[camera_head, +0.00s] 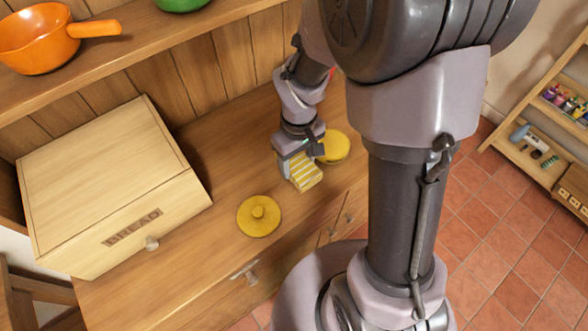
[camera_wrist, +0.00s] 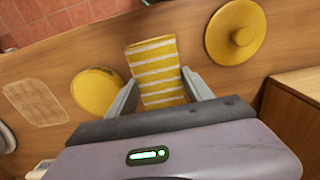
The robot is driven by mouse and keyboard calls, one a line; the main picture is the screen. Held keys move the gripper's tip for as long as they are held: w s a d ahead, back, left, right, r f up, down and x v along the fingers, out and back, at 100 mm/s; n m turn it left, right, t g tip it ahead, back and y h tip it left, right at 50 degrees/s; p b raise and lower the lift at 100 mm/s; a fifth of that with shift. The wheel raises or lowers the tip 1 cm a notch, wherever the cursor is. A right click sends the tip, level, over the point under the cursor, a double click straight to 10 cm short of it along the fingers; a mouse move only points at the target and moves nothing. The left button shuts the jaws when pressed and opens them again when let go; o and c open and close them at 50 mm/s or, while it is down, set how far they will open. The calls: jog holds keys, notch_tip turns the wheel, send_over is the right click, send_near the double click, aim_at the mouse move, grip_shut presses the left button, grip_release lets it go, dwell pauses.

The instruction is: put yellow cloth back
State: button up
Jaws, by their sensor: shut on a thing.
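The yellow cloth (camera_wrist: 158,73) has white stripes and is folded into a narrow pad. It also shows in the head view (camera_head: 305,172), over the wooden counter (camera_head: 215,262). My gripper (camera_wrist: 163,88) is shut on the cloth, with one finger on each side of it. Part of the cloth is hidden behind the gripper body. I cannot tell whether the cloth touches the counter.
A yellow knobbed lid (camera_head: 259,215) lies left of my gripper. A round yellow item (camera_head: 334,147) sits close behind it on the right. A bread box (camera_head: 115,190) fills the counter's left. An orange pan (camera_head: 38,40) stands on the shelf above.

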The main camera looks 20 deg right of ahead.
aim_at(294, 163)
jog(key=f, duration=0.1)
jog(key=f+b, duration=0.2)
jog(key=f, duration=0.1)
jog(key=shift+w+a, duration=0.25)
jog(key=shift+a, duration=0.15)
jog(key=shift+r, duration=0.25)
jog(key=shift+f, duration=0.15)
jog(key=o, duration=1.3)
